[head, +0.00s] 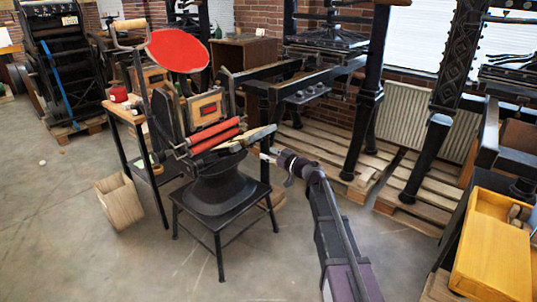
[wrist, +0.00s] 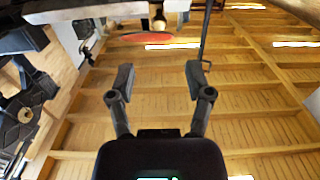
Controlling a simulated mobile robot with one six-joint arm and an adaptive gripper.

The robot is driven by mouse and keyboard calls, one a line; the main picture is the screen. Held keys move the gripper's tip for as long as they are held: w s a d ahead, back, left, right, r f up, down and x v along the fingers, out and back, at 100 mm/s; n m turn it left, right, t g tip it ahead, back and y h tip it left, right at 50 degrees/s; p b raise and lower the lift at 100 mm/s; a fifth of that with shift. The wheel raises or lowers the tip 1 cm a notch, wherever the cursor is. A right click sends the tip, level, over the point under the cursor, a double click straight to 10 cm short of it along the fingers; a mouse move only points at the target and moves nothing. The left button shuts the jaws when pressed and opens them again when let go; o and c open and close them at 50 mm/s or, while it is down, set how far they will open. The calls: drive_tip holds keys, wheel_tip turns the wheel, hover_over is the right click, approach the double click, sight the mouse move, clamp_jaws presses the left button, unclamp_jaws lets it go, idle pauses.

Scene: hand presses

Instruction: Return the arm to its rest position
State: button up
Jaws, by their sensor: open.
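My gripper (head: 268,158) is just right of a small hand press (head: 206,110) in the head view, at the end of my arm, which reaches up from the bottom. I cannot tell whether it touches the press. In the wrist view my gripper (wrist: 158,78) has its two dark fingers spread wide, with nothing between them. Beyond the fingers, boards and beams of a wooden ceiling (wrist: 155,105) fill most of that view.
The press has a red disc (head: 178,50) and red rollers (head: 215,134) and stands on a black stand (head: 220,223). A tall black press frame (head: 370,90) stands behind my arm. A yellow wooden case (head: 490,265) is at right. Open floor (head: 120,265) lies at lower left.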

drive_tip(key=shift+s, duration=0.1)
drive_tip(key=s+d+f+m+g+h, duration=0.2)
drive_tip(key=s+d+f+g+h, duration=0.15)
drive_tip(key=s+f, duration=0.4)
drive_tip(key=s+d+f+m+g+h, duration=0.1)
drive_tip(key=s+d+f+g+h, duration=0.25)
drive_tip(key=s, duration=0.65)
drive_tip(key=s+d+f+m+g+h, duration=0.2)
drive_tip(key=s+d+f+m+h, duration=0.2)
drive_tip(key=s+d, duration=0.3)
drive_tip(key=s+d+f+m+g+h, duration=0.2)
drive_tip(key=s+d+f+m+h, duration=0.15)
drive_tip(key=s+d, duration=0.35)
wheel_tip(320, 180, up, 27)
drive_tip(key=s+a+p, duration=0.1)
drive_tip(key=p, duration=2.6)
drive_tip(key=shift+s+r, duration=0.15)
drive_tip(key=shift+r, duration=0.05)
